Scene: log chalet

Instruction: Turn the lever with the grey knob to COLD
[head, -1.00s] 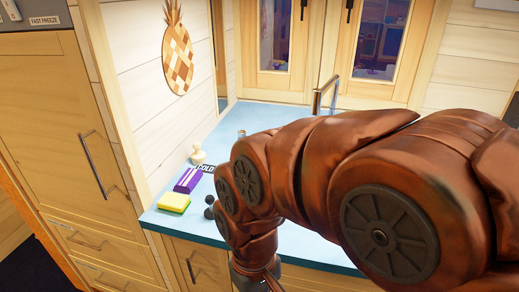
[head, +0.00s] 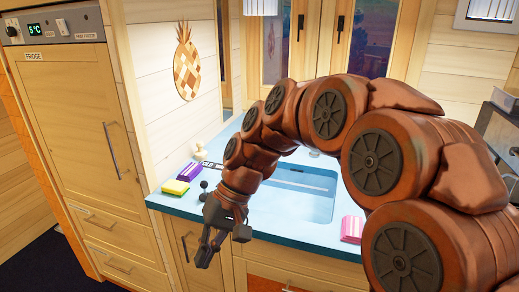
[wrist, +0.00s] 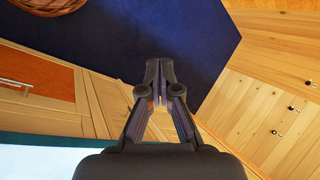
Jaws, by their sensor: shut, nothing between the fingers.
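A small lever with dark grey balls, its grey knob (head: 204,185) uppermost, stands at the front left of the blue counter in the head view. A label (head: 211,166) behind it reads "OLD"; its first letter is hidden or unclear. My gripper (head: 204,262) hangs in front of the counter's edge, below and slightly right of the knob and apart from it. Its fingers point down and are shut and empty. The wrist view shows the closed fingertips (wrist: 160,70) over the floor, with no lever in sight. My arm may hide part of the lever's surroundings.
A yellow sponge (head: 177,188) and a purple box (head: 189,171) lie left of the lever. A cream-coloured object (head: 201,149) stands behind. Dark floor (wrist: 190,35) lies below.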

